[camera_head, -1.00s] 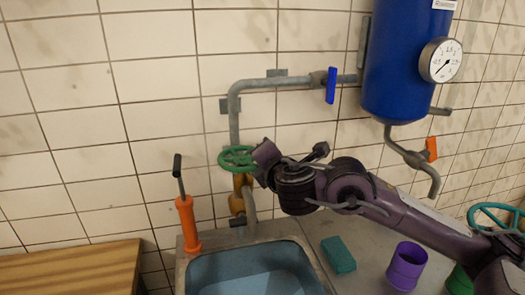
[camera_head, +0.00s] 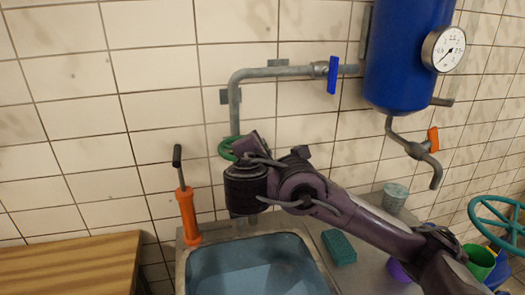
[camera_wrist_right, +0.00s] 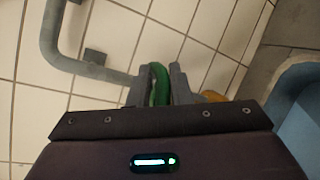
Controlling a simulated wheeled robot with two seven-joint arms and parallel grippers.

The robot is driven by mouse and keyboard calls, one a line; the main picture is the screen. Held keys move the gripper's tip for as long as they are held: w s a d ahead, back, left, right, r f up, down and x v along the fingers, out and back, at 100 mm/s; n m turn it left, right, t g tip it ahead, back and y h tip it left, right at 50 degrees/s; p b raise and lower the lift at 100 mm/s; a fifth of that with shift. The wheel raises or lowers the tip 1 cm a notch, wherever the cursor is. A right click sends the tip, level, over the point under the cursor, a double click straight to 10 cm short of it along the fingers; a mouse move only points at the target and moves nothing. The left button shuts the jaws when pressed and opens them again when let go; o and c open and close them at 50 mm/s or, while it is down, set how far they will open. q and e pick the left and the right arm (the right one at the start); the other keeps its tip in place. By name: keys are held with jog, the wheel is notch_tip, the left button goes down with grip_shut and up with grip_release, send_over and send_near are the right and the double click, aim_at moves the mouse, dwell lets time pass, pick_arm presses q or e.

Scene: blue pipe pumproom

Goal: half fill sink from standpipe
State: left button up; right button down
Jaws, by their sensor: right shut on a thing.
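A green handwheel (camera_head: 227,148) sits on the grey standpipe (camera_head: 234,108) against the tiled wall. It also shows in the right wrist view (camera_wrist_right: 160,84), between the fingers. My right gripper (camera_wrist_right: 158,72) is shut on the wheel's rim. In the head view the right gripper (camera_head: 245,147) and wrist hide much of the wheel and the spout below it. The sink (camera_head: 196,274) is below, with a blue interior and a lighter patch at the bottom; I cannot tell the exact water level. My left gripper is not in view.
An orange hand pump (camera_head: 188,215) stands at the sink's left rear corner, beside a wooden bench (camera_head: 70,262). A green sponge (camera_head: 339,247) and a grey cup (camera_head: 395,196) are on the right counter. A blue tank (camera_head: 405,60) with a gauge hangs at the right.

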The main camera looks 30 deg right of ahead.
jog(key=shift+f, duration=0.4)
jog(key=c, duration=1.5)
grip_release()
jog(key=shift+d, duration=0.1)
jog(key=shift+o, duration=0.2)
jog(key=shift+w+d, duration=0.1)
jog(key=shift+d, duration=0.05)
jog(key=shift+r, duration=0.15)
jog(key=v, duration=0.7)
jog(key=shift+s+a+p, duration=0.3)
jog(key=shift+p, duration=0.15)
